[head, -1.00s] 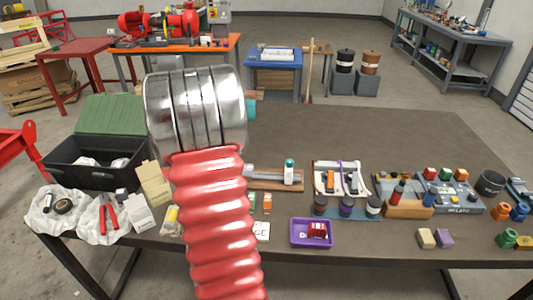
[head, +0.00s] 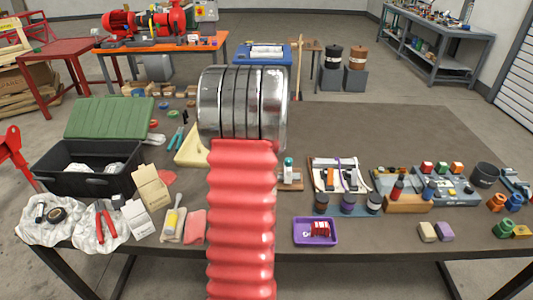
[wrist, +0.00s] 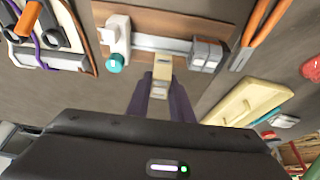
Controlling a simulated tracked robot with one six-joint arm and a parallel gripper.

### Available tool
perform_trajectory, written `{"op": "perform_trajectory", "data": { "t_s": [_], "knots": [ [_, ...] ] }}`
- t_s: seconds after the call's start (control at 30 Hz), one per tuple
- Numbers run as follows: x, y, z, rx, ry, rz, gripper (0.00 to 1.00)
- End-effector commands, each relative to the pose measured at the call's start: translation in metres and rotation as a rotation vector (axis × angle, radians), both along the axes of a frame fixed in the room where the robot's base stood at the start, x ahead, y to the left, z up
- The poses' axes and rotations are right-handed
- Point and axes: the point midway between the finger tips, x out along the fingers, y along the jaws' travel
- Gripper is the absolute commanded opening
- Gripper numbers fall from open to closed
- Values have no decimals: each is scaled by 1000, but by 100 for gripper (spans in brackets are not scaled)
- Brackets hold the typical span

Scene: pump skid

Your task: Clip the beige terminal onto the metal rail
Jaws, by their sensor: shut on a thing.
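My gripper (wrist: 161,95) shows in the wrist view with its dark fingers shut on the beige terminal (wrist: 162,70). The terminal sticks out past the fingertips toward the metal rail (wrist: 165,44), which is fixed along a brown wooden board (wrist: 170,22). In the picture the terminal lies just below the rail, between a white block with a teal knob (wrist: 116,38) at the left and grey blocks (wrist: 207,54) at the right. I cannot tell whether it touches the rail. In the head view my arm hides the gripper, the terminal and most of the rail.
In the wrist view, a pale yellow tray (wrist: 240,98) is at the right, orange-handled tool parts (wrist: 262,32) lie beyond the board, and a cable board (wrist: 45,35) is at the left. A purple tray (head: 315,232) stands at the table's front.

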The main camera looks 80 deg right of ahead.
Motion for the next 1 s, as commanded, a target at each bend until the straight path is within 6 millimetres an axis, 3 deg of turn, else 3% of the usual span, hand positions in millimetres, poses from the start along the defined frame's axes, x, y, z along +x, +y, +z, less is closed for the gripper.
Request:
{"op": "perform_trajectory", "data": {
  "t_s": [0.37,1.0],
  "knots": [
    [-4,-1,-6,0,0,-7,0],
    [-5,0,-48,1,0,-8,0]
  ]
}}
